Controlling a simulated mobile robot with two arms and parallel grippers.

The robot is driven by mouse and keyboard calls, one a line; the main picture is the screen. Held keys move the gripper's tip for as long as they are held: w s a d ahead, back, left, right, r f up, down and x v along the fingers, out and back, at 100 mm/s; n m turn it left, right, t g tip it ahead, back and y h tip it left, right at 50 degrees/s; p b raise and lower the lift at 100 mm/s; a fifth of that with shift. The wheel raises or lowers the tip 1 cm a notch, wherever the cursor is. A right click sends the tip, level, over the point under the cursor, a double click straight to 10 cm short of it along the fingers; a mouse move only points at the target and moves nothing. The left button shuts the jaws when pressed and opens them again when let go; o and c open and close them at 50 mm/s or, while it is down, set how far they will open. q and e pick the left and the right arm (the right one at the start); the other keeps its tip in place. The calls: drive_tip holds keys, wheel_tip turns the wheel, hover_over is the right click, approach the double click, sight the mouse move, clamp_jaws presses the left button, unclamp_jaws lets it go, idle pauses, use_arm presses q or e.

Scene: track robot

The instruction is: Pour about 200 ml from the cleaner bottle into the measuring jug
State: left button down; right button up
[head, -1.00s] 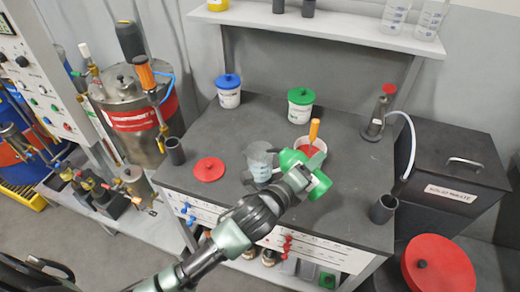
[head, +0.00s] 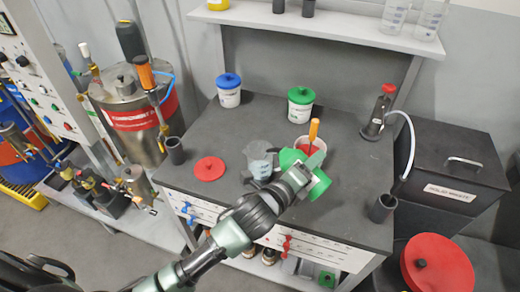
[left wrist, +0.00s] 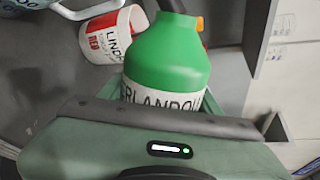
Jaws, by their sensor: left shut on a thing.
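My left gripper (head: 298,177) is shut on the green cleaner bottle (head: 319,187) above the front of the grey bench. The bottle shows on both sides of the gripper and looks tilted, its left end close to the jug. The clear measuring jug (head: 257,162) stands on the bench just left of the bottle. In the left wrist view the green bottle (left wrist: 168,62) with a white label sits across the gripper, and part of the jug (left wrist: 88,10) shows at the top left. The bottle's mouth and any liquid stream cannot be made out. My right gripper is not in view.
A white and red tub (head: 321,150) with an orange-handled tool stands right behind the bottle. A red lid (head: 209,169) lies left of the jug. Blue-lidded (head: 229,92) and green-lidded (head: 300,105) tubs stand farther back. A dark cup (head: 382,208) is at the right front.

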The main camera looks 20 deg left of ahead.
use_arm(q)
drive_tip(key=shift+r, duration=0.25)
idle(0.4)
drive_tip(key=shift+f, duration=0.1)
drive_tip(key=f+m+t+b, duration=0.1)
drive_tip(key=f+m+b, duration=0.2)
drive_tip(key=f, duration=0.1)
drive_tip(key=f+m+t+y+b, duration=0.1)
drive_tip(key=f+m+b, duration=0.2)
drive_tip(key=f+m, duration=0.1)
drive_tip(key=shift+a+y, duration=0.2)
drive_tip(key=shift+y, duration=0.1)
drive_tip(key=shift+w+d+r+m, duration=0.1)
drive_tip(key=shift+r+m, duration=0.3)
drive_tip(key=m, duration=0.1)
drive_tip(key=m+t, duration=0.1)
drive_tip(key=m, duration=0.2)
drive_tip(key=shift+d+f, duration=0.1)
drive_tip(key=shift+f, duration=0.15)
idle(0.3)
